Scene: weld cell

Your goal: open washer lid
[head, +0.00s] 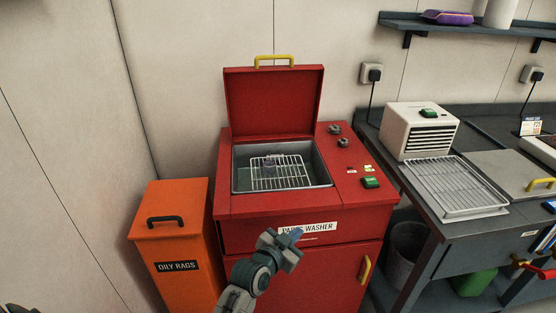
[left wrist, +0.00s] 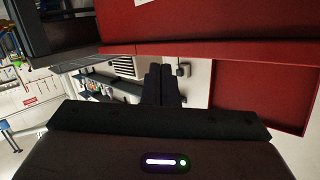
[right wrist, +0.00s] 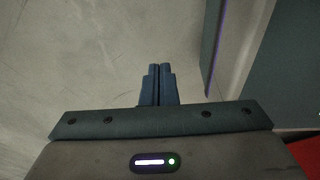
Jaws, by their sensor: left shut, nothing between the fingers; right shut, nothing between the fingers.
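The red parts washer (head: 300,238) stands in the middle of the head view. Its red lid (head: 275,103) stands upright at the back, with the yellow handle (head: 274,60) on its top edge. The open basin shows a wire rack (head: 278,175) with a small grey part on it. My left gripper (head: 294,236) is shut and empty in front of the washer, near its label. In the left wrist view its closed fingers (left wrist: 162,85) show with red panels around them. My right gripper (right wrist: 158,85) shows only in the right wrist view, shut and empty over a pale surface.
An orange oily rags bin (head: 172,240) stands left of the washer. A dark bench (head: 437,215) on the right carries a white heater-like box (head: 418,130) and a wire tray (head: 455,188). A grey bucket (head: 405,250) is under the bench. A shelf (head: 450,27) hangs above.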

